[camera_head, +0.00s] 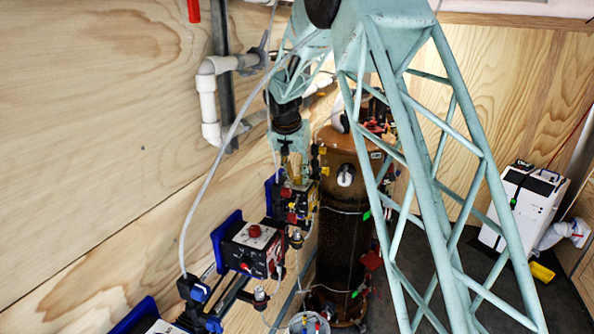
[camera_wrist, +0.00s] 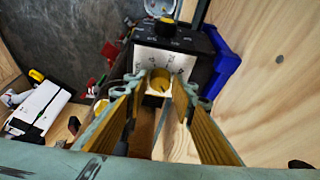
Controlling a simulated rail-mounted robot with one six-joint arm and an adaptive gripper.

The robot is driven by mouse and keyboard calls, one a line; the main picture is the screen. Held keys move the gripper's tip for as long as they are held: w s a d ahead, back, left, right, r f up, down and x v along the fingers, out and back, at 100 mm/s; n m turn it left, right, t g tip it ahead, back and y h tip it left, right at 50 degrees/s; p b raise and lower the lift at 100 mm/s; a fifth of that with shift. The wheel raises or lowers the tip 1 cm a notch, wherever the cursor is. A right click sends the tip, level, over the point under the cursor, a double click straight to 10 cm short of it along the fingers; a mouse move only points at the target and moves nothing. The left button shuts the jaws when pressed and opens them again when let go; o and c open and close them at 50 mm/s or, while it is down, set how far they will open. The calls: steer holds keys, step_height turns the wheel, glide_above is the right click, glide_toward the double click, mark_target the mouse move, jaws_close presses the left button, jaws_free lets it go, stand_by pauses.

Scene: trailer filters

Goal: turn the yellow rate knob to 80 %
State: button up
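The yellow rate knob (camera_wrist: 160,79) sits at the middle of a pale dial plate (camera_wrist: 147,58) with dark scale marks on a black pump box, in the wrist view. My gripper (camera_wrist: 159,92) has its two yellow-padded fingers apart, one on each side of the knob, with narrow gaps visible. The fingertips look close to the dial face; I cannot tell their depth or read the knob's setting.
A red-knobbed pump (camera_head: 254,247) is to the lower left. A brown filter column (camera_head: 336,230) stands close to the right. The wooden wall (camera_head: 100,130) and white pipe (camera_head: 207,100) are left.

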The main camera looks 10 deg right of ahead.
steer(key=shift+r+n+y+p, duration=0.1)
steer(key=shift+n+y+p, duration=0.2)
steer(key=shift+n+p, duration=0.95)
steer(key=shift+d+n+t+y+p, duration=0.15)
steer(key=shift+n+y+p, duration=0.2)
steer(key=shift+n+p, duration=0.55)
steer(key=shift+n+t+y+p, duration=0.15)
steer(key=shift+n+y+p, duration=0.2)
steer(key=shift+n+p, duration=0.55)
steer(key=shift+d+n+y+b, duration=0.15)
steer(key=shift+n+y, duration=0.35)
steer(key=shift+n, duration=0.75)
steer(key=shift+n+y+b, duration=0.15)
steer(key=shift+n+y, duration=0.35)
steer(key=shift+n, duration=0.7)
steer(key=shift+n+g+y+p, duration=0.3)
steer(key=shift+n+g+y, duration=0.2)
steer(key=shift+n, duration=0.9)
steer(key=shift+d+n, duration=0.1)
steer(key=shift+n, duration=0.4)
steer(key=shift+p, duration=0.35)
